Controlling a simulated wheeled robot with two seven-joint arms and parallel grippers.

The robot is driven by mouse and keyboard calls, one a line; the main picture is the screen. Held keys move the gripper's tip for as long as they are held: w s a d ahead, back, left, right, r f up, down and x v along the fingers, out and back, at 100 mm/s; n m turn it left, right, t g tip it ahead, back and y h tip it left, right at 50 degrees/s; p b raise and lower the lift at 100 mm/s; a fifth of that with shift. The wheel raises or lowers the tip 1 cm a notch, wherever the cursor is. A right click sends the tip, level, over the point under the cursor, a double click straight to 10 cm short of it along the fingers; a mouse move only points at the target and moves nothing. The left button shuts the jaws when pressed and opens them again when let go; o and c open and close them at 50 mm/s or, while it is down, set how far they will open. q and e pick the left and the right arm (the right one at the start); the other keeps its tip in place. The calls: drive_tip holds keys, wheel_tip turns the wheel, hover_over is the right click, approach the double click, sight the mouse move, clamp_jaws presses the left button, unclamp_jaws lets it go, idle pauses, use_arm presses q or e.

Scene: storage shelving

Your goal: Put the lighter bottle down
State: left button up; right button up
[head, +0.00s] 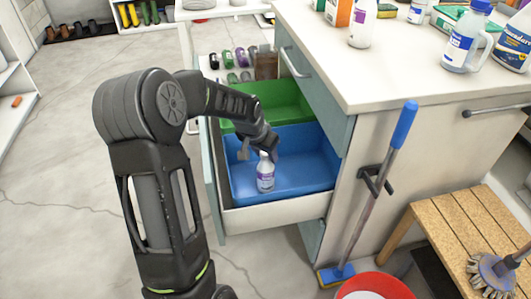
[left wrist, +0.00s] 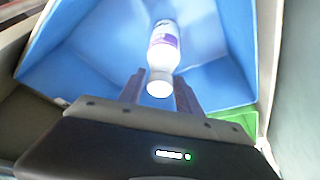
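A small white bottle with a purple and white label (head: 265,176) is upright over the blue bin (head: 305,168) in the open drawer. My left gripper (head: 264,149) is at its top, pointing down. In the left wrist view the bottle (left wrist: 164,45) extends away from me, with its white cap between my left gripper's fingers (left wrist: 160,86). I cannot tell whether the bottle's base touches the bin floor. My right gripper is not in view.
A green bin (head: 270,103) sits behind the blue one in the drawer. The counter (head: 400,70) above holds several bottles, including a white jug (head: 463,48). A blue-handled brush (head: 395,140) hangs on the cabinet side. A wooden bench (head: 455,225) and a red bucket (head: 375,285) stand at right.

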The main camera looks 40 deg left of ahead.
use_arm(q)
drive_tip(key=shift+o, duration=0.9)
drive_tip(key=shift+r, duration=0.45)
drive_tip(key=p+v, duration=0.3)
drive_tip(key=v, duration=0.8)
drive_tip(key=shift+s+r, duration=0.15)
drive_tip(key=shift+s, duration=0.05)
